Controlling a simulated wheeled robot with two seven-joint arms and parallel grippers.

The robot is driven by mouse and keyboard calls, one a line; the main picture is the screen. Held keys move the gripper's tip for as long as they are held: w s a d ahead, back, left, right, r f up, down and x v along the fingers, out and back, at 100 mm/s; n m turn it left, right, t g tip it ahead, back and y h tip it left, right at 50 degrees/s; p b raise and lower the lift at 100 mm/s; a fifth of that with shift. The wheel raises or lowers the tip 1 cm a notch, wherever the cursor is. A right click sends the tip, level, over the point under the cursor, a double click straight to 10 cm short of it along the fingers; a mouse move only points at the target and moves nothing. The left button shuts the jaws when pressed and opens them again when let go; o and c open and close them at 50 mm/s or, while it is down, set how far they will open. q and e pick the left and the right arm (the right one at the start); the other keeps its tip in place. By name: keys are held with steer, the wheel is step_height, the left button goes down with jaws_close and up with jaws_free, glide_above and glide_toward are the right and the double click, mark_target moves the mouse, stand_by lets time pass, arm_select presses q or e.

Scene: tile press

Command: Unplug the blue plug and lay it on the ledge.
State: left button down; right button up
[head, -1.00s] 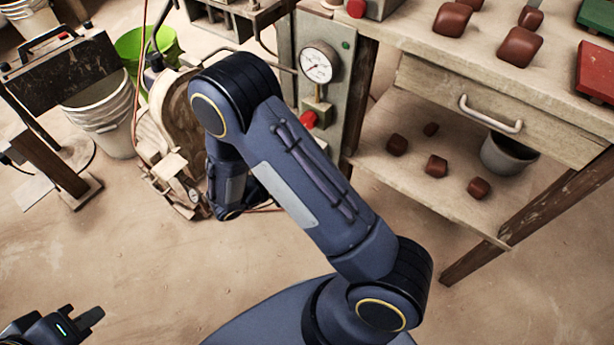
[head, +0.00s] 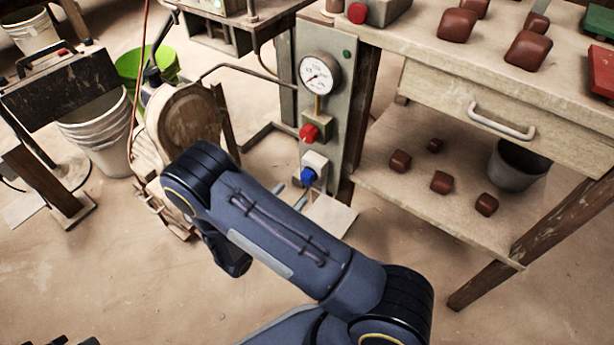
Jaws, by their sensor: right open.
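The blue plug (head: 308,175) sits in a white socket (head: 315,160) low on the grey panel, below a red knob. The pale ledge (head: 335,214) juts out beneath the socket and looks bare where it shows; my arm hides part of it. My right gripper (head: 289,195) is mostly hidden behind my forearm. Its two pale fingertips show apart, just left of and below the plug, with no clear contact. My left gripper (head: 73,341) is cut off by the bottom left edge, so its opening is unclear.
The grey panel (head: 340,120) carries a gauge (head: 319,72) and the red knob (head: 309,133). A wooden table (head: 440,60) with a drawer and lower shelf stands right, holding several brown blocks. White buckets (head: 105,140) and a green bucket (head: 135,66) stand left.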

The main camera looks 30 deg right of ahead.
mark_target(304, 181)
steer(key=shift+x, duration=3.45)
jaws_close()
steer(key=shift+s, duration=0.1)
steer(key=shift+a, duration=0.15)
steer(key=shift+v, duration=2.85)
